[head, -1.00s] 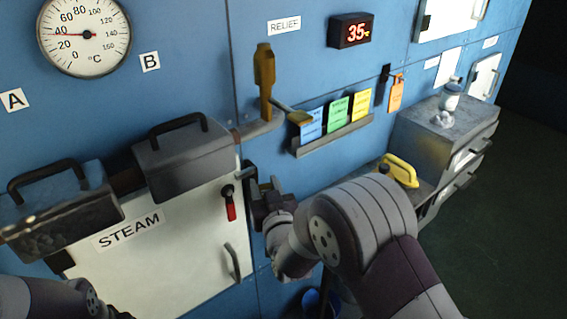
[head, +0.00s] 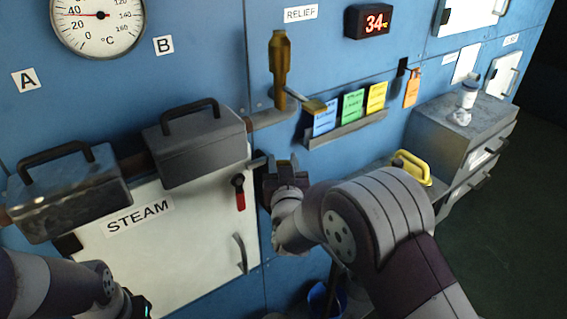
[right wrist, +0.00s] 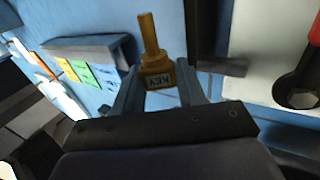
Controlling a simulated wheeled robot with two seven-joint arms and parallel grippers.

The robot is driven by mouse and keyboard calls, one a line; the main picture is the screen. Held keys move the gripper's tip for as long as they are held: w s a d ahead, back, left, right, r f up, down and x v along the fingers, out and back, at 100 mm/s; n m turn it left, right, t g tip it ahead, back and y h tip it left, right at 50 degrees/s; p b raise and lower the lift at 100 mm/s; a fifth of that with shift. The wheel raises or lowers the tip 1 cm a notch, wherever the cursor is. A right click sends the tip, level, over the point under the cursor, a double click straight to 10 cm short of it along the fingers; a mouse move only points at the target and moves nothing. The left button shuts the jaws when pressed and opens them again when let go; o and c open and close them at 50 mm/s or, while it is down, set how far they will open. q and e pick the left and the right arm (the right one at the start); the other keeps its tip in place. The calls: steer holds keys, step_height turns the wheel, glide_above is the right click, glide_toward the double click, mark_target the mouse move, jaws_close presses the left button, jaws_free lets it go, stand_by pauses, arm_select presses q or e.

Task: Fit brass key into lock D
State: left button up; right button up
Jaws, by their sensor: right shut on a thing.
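The brass key (right wrist: 156,72) shows in the right wrist view as a yellow-brown block marked KEY with a round shaft pointing away from the hand. My right gripper (right wrist: 160,88) is shut on its block, one finger on each side. In the head view my right gripper (head: 287,172) is in front of the blue panel, just right of the white STEAM door; the key is hard to make out there. I cannot pick out lock D or a D label. My left forearm is at the lower left of the head view, its fingers out of sight.
The STEAM door (head: 185,255) has a red-handled lever (head: 240,192), close to my right gripper. Two grey handled boxes (head: 195,145) sit above it. A card rack (head: 345,130) and a brass relief valve (head: 279,65) are above right. A grey cabinet (head: 455,140) stands right.

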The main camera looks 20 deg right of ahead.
steer(key=shift+f+b, duration=1.7)
steer(key=shift+f, duration=0.6)
steer(key=shift+b, duration=0.3)
steer(key=shift+f+b, duration=2)
steer(key=shift+f, duration=0.15)
steer(key=o, duration=1.2)
steer(key=s, duration=0.4)
steer(key=s+a, duration=0.1)
steer(key=s, duration=0.3)
steer(key=s+a, duration=0.1)
steer(key=s, duration=0.3)
steer(key=shift+s, duration=0.25)
